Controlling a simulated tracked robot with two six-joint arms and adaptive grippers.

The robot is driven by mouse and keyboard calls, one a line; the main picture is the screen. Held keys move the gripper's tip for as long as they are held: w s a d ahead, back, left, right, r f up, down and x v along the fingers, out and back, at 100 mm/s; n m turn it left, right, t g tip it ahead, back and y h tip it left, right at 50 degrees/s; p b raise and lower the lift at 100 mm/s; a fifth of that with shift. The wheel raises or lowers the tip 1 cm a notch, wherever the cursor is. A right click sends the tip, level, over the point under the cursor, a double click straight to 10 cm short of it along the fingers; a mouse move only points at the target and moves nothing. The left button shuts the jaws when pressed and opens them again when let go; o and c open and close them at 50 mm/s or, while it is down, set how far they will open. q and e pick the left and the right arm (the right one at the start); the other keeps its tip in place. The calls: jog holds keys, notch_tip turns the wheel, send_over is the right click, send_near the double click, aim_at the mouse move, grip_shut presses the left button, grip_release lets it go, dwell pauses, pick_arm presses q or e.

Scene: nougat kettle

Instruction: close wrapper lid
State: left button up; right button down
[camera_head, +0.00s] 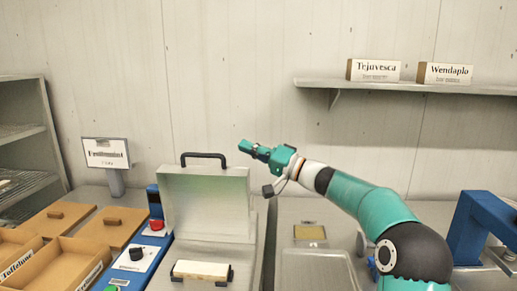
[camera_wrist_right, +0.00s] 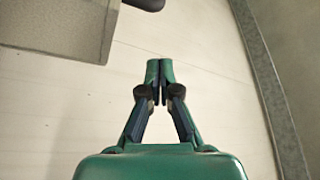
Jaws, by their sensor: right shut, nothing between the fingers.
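The wrapper lid (camera_head: 206,203) is a clear, greyish panel standing raised and open at the back of the wrapper, with a black handle (camera_head: 204,156) on its top edge. A pale block (camera_head: 201,269) lies between dark holders at the front of the wrapper. My right gripper (camera_head: 246,148) is shut and empty, to the right of the handle and a little above it, apart from it. In the right wrist view its fingers (camera_wrist_right: 159,68) meet, and a corner of the lid (camera_wrist_right: 60,25) and the dark handle end (camera_wrist_right: 146,4) show at the top left. My left gripper is not in view.
A blue control panel (camera_head: 137,258) with a red button and black knob stands left of the wrapper. Cardboard boxes (camera_head: 60,262) lie further left. A shallow tray (camera_head: 318,270) sits on the right, with a blue frame (camera_head: 470,228) beyond. A shelf (camera_head: 420,87) holds two labelled boxes.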

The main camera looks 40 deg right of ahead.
jog(key=w+a+p, duration=0.2)
jog(key=w+a, duration=0.1)
jog(key=shift+a+f, duration=0.1)
jog(key=shift+a, duration=0.15)
jog(key=shift+s+a+f, duration=0.2)
jog(key=shift+a+f, duration=0.15)
jog(key=shift+a, duration=0.1)
jog(key=shift+d, duration=0.1)
jog(key=shift+f, duration=0.1)
